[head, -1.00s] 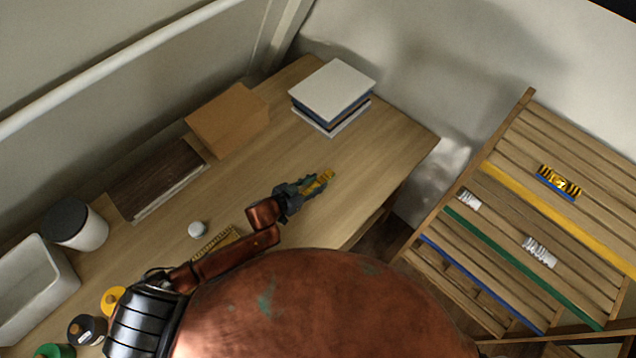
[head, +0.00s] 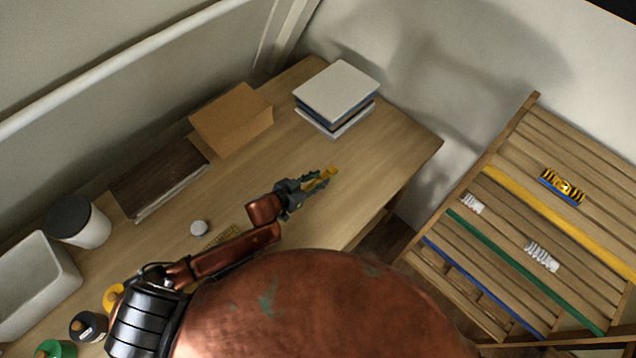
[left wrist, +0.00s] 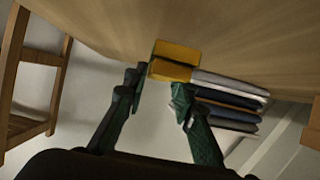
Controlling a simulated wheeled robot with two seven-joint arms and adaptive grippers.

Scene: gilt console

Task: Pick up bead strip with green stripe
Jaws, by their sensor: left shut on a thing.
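My left gripper (head: 318,181) is over the right part of the desk, shut on a yellow bead strip (head: 331,172). On the slatted rack at right, a yellow and black strip with a blue edge (head: 562,187) lies above the yellow band. Two white strips (head: 472,203) (head: 542,257) lie lower down. My right gripper is out of view.
The slatted rack (head: 590,225) stands beyond the desk's right edge.

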